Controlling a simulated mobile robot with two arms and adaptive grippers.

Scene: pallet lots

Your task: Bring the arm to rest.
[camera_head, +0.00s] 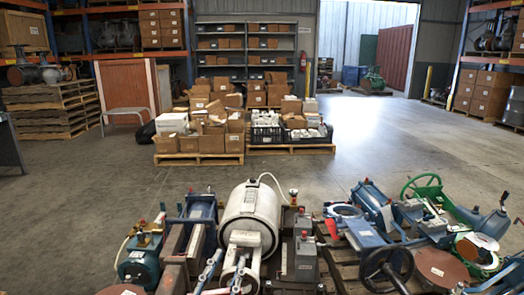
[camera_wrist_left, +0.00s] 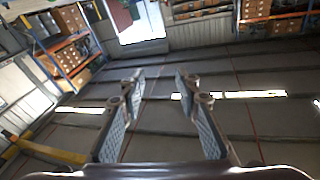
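My left gripper (camera_wrist_left: 160,80) shows clearly in the left wrist view. Its two grey, ridged fingers stand well apart with nothing between them. Past them are long dark beams and bright strips of what looks like the roof. In the head view, two pale, jointed finger-like parts at the bottom centre seem to be the same gripper (camera_head: 223,270), in front of a white tank (camera_head: 248,215). I cannot tell from that view whether they touch anything. I cannot make out my right gripper in either view.
Pallets of valves and machinery fill the near foreground, with a green handwheel (camera_head: 424,190) and a dark handwheel (camera_head: 386,270) at the right. Pallets of cartons (camera_head: 205,143) stand further back before a grey shelf (camera_head: 246,55). Open concrete floor (camera_head: 420,135) lies between and to the right.

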